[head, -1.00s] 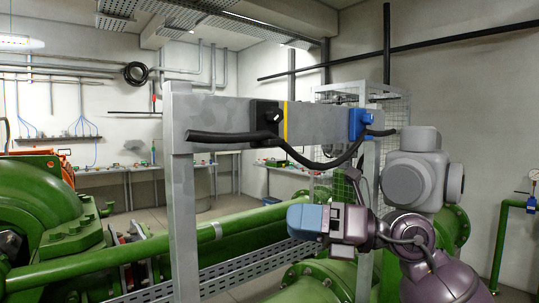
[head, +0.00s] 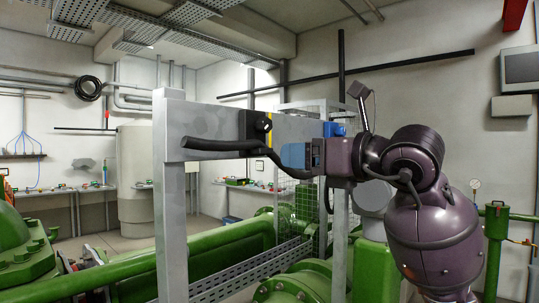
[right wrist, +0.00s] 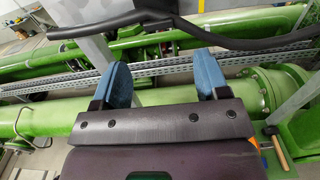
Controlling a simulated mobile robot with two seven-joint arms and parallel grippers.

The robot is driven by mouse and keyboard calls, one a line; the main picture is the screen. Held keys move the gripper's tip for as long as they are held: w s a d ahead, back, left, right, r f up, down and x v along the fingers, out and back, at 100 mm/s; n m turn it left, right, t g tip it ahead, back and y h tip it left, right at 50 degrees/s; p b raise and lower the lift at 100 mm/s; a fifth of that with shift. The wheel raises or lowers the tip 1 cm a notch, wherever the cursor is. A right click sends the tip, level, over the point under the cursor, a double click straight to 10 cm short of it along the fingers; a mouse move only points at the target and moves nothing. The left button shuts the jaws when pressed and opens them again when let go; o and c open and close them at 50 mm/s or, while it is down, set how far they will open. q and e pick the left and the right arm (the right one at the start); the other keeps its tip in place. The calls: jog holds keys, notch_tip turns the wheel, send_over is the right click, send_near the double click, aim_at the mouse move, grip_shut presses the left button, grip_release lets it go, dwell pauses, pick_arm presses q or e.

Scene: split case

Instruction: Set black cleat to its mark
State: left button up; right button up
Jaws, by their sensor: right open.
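The black cleat (head: 255,126) sits on the face of the grey beam (head: 212,122), with a black cable (head: 210,145) running beneath it. A yellow mark (head: 271,128) shows at the cleat's right edge. My right gripper (head: 290,155) is below and to the right of the cleat in the head view, partly hiding the cable. In the right wrist view its blue fingers (right wrist: 162,76) are apart with nothing between them. The cable (right wrist: 245,43) crosses beyond the fingertips there, and a dark block at the top edge may be the cleat. My left gripper is not in view.
Grey posts (head: 170,200) hold the beam up. Green pipes (head: 225,248) and a perforated cable tray (head: 240,277) run below and behind.

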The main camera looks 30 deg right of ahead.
jog(key=x, duration=0.8)
jog(key=shift+a, duration=0.1)
grip_shut()
jog(key=w+d, duration=0.2)
jog(key=d, duration=0.4)
grip_release()
jog(key=shift+d, duration=0.1)
jog(key=b+v, duration=0.1)
jog(key=v, duration=0.9)
jog(key=shift+s, duration=0.3)
